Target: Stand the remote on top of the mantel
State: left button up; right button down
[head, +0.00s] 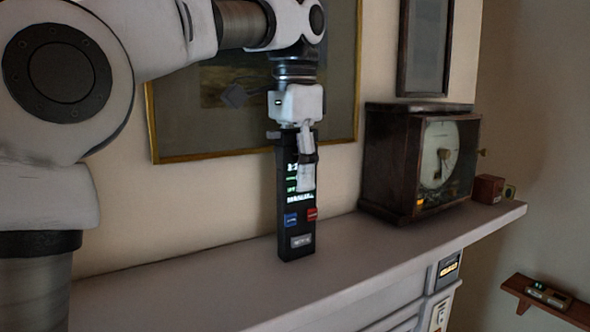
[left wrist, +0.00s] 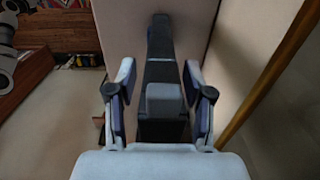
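The black remote (head: 299,242) stands upright on the white mantel (head: 215,285) in the head view, its lit display and its blue and red buttons facing out. Its foot appears to rest on the mantel top. My left gripper (head: 302,186) points down over the remote's upper half, with one white finger in front of its face. In the left wrist view the remote (left wrist: 161,128) lies between the two fingers of my left gripper (left wrist: 160,75), with a visible gap on both sides, so the gripper looks open around it. My right gripper is not in view.
A dark wooden clock (head: 392,165) stands on the mantel to the right, with a small brown box (head: 487,189) beyond it. A gold-framed picture (head: 195,154) hangs behind my gripper. A small shelf (head: 555,303) is at lower right. The mantel left of the remote looks clear.

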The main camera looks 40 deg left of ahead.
pick_arm(q)
jog(key=shift+w, duration=0.2)
jog(key=shift+r, duration=0.2)
notch_tip(320, 180, up, 8)
jog(key=shift+f+p, duration=0.1)
jog(key=shift+p, duration=1)
notch_tip(320, 180, up, 4)
jog(key=p, duration=0.3)
jog(key=shift+d+f, duration=0.1)
jog(key=shift+s+r+p, duration=0.1)
jog(key=shift+r+p, duration=0.15)
jog(key=shift+p, duration=0.1)
jog(key=shift+s+f, duration=0.1)
jog(key=shift+w, duration=0.2)
jog(key=shift+f, duration=0.1)
